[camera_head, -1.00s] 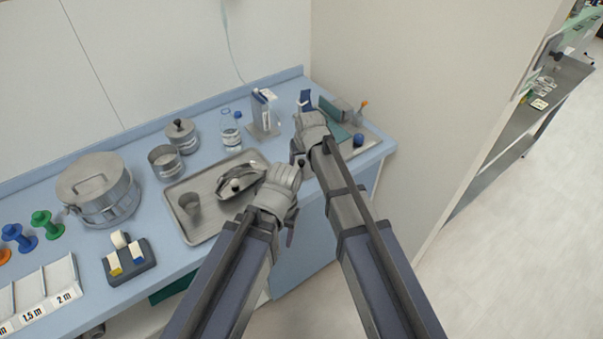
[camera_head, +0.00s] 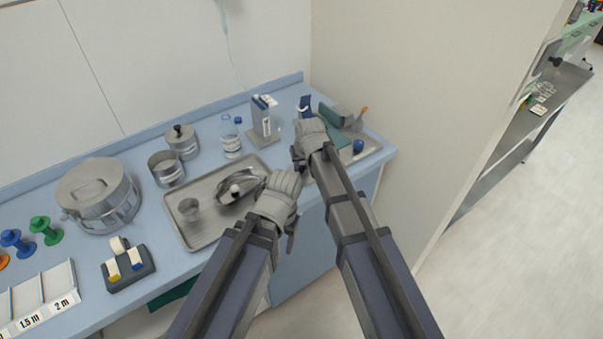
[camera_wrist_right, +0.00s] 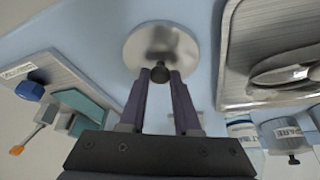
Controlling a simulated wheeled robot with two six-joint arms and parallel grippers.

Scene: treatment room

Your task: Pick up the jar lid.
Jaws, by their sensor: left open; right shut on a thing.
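The jar lid (camera_wrist_right: 150,45) is a round, shiny metal disc with a dark knob (camera_wrist_right: 159,73). In the right wrist view the fingertips of my right gripper (camera_wrist_right: 159,76) are shut on that knob. I cannot tell whether the lid rests on the blue counter or is just above it. In the head view my right gripper (camera_head: 299,160) is at the right of the metal tray, and its hand hides the lid. My left gripper (camera_head: 291,238) is open, lower down by the counter's front edge. An open metal jar (camera_head: 167,170) stands behind the tray.
The metal tray (camera_head: 213,235) holds a small cup (camera_head: 189,208) and a kidney dish (camera_head: 230,189). A second tray (camera_head: 373,148) with a teal item is right, near the wall.

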